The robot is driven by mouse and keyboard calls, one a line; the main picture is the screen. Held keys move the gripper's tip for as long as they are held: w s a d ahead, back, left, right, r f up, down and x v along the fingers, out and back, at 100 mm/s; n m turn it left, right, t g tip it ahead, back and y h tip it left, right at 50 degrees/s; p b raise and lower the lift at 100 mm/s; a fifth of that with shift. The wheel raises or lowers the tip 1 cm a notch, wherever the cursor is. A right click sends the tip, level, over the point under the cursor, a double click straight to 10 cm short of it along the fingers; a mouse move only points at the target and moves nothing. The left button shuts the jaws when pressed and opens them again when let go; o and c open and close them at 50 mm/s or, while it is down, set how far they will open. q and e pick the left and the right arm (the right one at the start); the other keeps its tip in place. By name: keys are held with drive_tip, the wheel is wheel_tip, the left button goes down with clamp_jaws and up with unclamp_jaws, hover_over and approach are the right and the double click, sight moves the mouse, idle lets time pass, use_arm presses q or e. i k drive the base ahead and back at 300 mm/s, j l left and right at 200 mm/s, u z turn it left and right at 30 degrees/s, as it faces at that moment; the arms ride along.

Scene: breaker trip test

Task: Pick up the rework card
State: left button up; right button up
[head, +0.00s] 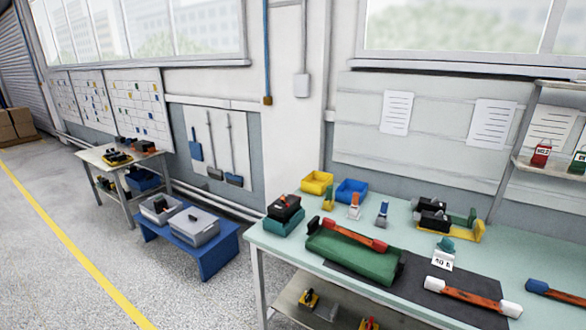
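I cannot pick out the rework card for certain. On the shelf at the right edge stand a red holder with a white label (541,155) and a green holder with a white label (579,161); their print is too small to read surely. A small stand with a white tag (442,258), seeming to read "40 A", is on the green-topped workbench (330,278). Neither of my grippers is in view.
On the bench are a green tray with a red-handled bar (354,234), a dark mat (375,285), an orange bar with white ends (472,297), yellow (317,181) and blue (352,190) bins. A blue low table (190,248) with grey bins stands left. Open floor lies left.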

sight(442, 259)
drive_tip(key=z, duration=1.3)
drive_tip(key=i+l+u, duration=0.1)
drive_tip(key=l+u, duration=0.45)
drive_tip(key=l, duration=0.3)
